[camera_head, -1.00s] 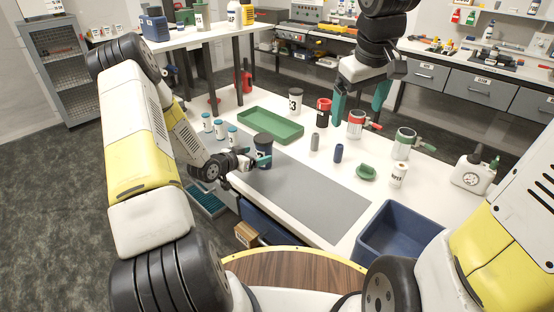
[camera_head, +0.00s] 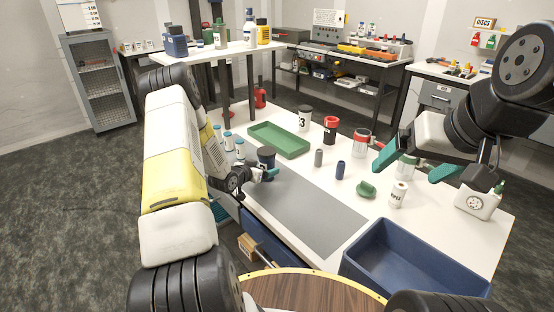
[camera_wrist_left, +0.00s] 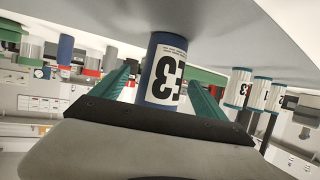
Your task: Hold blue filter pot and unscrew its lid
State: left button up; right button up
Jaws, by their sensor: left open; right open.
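Contact with the pot is not clear. My right gripper (camera_head: 416,164) is open and empty above the right part of the bench, well away from the pot.
A green tray (camera_head: 279,141) lies behind the pot. Small white bottles (camera_head: 240,148) stand to its left. A grey cylinder (camera_head: 318,158), a blue cylinder (camera_head: 340,170) and a green lid-like piece (camera_head: 366,189) stand to the right. A blue bin (camera_head: 415,262) is at front right.

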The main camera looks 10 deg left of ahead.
aim_at(267, 158)
pick_arm(q)
jog(key=x, duration=0.3)
jog(key=shift+w+a, duration=0.1)
jog(key=shift+w, duration=0.05)
jog(key=shift+c, duration=0.4)
jog(key=c, duration=1.5)
jog(key=shift+r, duration=0.1)
jog(key=shift+r, duration=0.7)
notch_tip(267, 158, up, 2)
jog(key=shift+r, duration=0.15)
jog(key=s+r, duration=0.1)
jog(key=s, duration=1.5)
jog(key=shift+a, duration=0.25)
